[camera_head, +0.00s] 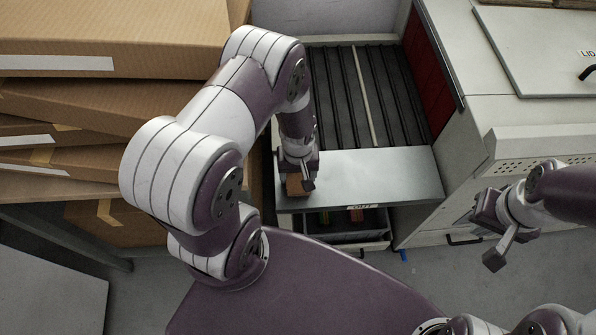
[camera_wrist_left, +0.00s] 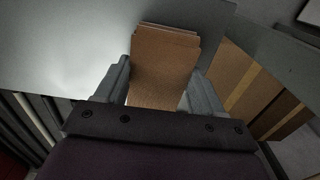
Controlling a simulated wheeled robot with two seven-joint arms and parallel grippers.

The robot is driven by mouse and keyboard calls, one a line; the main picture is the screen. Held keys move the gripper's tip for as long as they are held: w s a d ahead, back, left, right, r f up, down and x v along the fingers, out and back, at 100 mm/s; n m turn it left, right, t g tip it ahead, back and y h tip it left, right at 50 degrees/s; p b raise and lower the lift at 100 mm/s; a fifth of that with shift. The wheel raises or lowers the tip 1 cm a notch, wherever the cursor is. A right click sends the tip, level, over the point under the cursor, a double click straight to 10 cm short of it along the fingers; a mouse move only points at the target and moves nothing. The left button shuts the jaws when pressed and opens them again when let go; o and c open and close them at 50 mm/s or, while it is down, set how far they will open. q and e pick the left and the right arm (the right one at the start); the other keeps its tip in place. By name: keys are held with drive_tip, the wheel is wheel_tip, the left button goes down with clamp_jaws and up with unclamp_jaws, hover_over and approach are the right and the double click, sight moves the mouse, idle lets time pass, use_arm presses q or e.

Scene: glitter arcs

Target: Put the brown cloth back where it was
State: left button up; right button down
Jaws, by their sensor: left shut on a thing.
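The brown cloth (camera_head: 296,187) looks like a small folded stack with layered edges. My left gripper (camera_head: 302,181) is shut on it, over the left end of the grey metal shelf (camera_head: 385,175). In the left wrist view the cloth (camera_wrist_left: 165,55) sits between the two fingers of my left gripper (camera_wrist_left: 163,85), with the pale metal surface behind it. I cannot tell whether the cloth touches the shelf. My right gripper (camera_head: 486,234) is empty at the right, apart from the shelf, with its fingers spread.
Dark rollers (camera_head: 365,95) run behind the shelf. An open drawer or bin (camera_head: 345,235) with coloured items lies below its front edge. Cardboard boxes (camera_head: 110,40) are stacked at left. A pale cabinet (camera_head: 535,60) with a lid stands at right. The right part of the shelf is clear.

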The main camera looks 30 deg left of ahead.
use_arm(q)
drive_tip(key=shift+f, duration=0.1)
drive_tip(key=o, duration=0.9)
drive_tip(key=shift+o, duration=0.2)
wheel_tip(320, 180, up, 13)
wheel_tip(320, 180, up, 9)
drive_tip(key=m+t, duration=0.1)
drive_tip(key=m, duration=0.6)
hover_over(299, 176)
drive_tip(key=s+d, duration=0.2)
drive_tip(key=s, duration=0.2)
drive_tip(key=shift+w+f, duration=0.1)
drive_tip(key=shift+f, duration=0.05)
